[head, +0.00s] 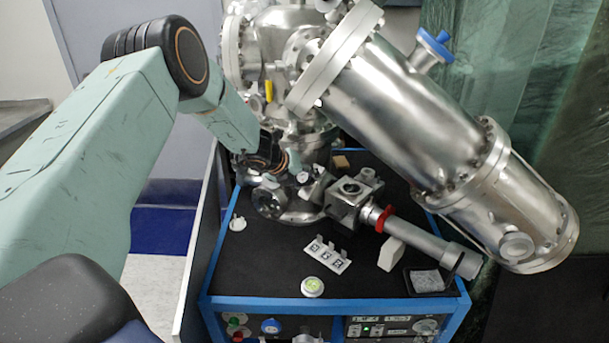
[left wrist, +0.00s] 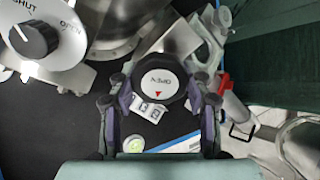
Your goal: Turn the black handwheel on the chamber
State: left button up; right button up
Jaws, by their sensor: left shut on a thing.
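The black handwheel (left wrist: 187,92) shows in the left wrist view, a round black rim around a white cap marked OPEN with a small red triangle. My left gripper (left wrist: 164,98) has its two fingers on opposite sides of the rim and is shut on the wheel. In the head view my left arm reaches in from the left, and my left gripper (head: 288,172) is at the front of the steel chamber (head: 305,148). There the wheel is mostly hidden or too small to make out clearly. My right gripper is in neither view.
A black knob (left wrist: 36,38) on a lettered plate is at the upper left of the wrist view. A large steel cylinder (head: 415,95) slants over the right side. The black bench top (head: 270,262) holds a numbered white block (head: 327,256) and a green-topped round piece (head: 312,287).

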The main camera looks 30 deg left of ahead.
pick_arm(q)
jog(key=n, duration=0.2)
jog(key=n+p, duration=0.1)
jog(key=n, duration=0.2)
jog(key=shift+w+a+r+n+p, duration=0.1)
jog(key=shift+w+r+n+p, duration=0.05)
jog(key=shift+r+n+p, duration=0.2)
jog(key=n+p, duration=0.1)
jog(key=n, duration=0.4)
jog(key=shift+w, duration=0.1)
jog(key=o, duration=1.2)
jog(key=shift+s, duration=0.3)
jog(key=shift+c, duration=0.2)
jog(key=shift+w+f, duration=0.1)
